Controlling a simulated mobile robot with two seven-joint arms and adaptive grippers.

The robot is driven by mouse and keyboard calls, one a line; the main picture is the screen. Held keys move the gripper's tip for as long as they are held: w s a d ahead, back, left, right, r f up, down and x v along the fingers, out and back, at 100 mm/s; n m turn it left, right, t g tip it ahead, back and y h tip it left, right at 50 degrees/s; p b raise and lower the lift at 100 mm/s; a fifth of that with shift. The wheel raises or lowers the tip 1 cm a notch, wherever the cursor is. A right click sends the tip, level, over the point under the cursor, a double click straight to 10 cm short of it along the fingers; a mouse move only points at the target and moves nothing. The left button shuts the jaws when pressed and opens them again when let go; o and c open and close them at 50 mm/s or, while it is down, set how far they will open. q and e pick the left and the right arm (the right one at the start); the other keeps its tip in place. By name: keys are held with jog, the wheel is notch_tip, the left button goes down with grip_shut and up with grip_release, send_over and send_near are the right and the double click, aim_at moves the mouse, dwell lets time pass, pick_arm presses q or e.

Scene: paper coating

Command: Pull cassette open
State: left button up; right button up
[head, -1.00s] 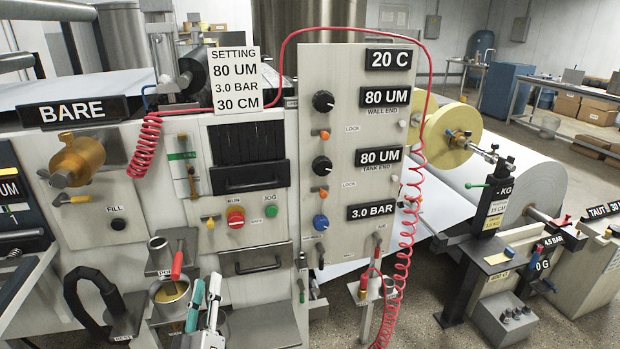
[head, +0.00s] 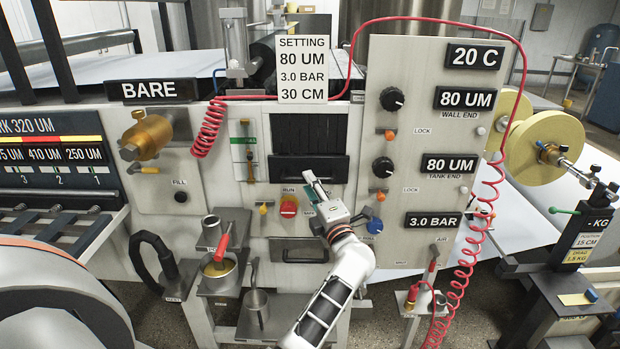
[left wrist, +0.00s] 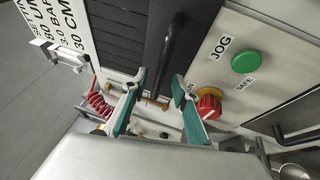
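The cassette (head: 308,132) is a black slatted unit set in the pale machine front, with a dark handle (head: 312,167) across its lower part. In the left wrist view the cassette (left wrist: 118,30) fills the upper left, and its handle (left wrist: 174,45) is a black bar running down between my fingertips. My left gripper (head: 315,182) is just below and in front of the handle. In the left wrist view my left gripper (left wrist: 159,76) is open, with teal fingers on either side of the bar's lower part. I cannot tell whether they touch it. My right gripper is not in view.
A red RUN knob (head: 289,206) and a green JOG button (left wrist: 245,62) sit close to the gripper. A second handle (head: 303,250) is lower on the machine. A red coiled hose (head: 470,250) hangs at the right. Cups (head: 217,272) stand on shelves at the lower left.

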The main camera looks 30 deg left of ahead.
pick_arm(q)
jog(key=shift+x, duration=1.65)
grip_shut()
jog(key=shift+f, duration=0.1)
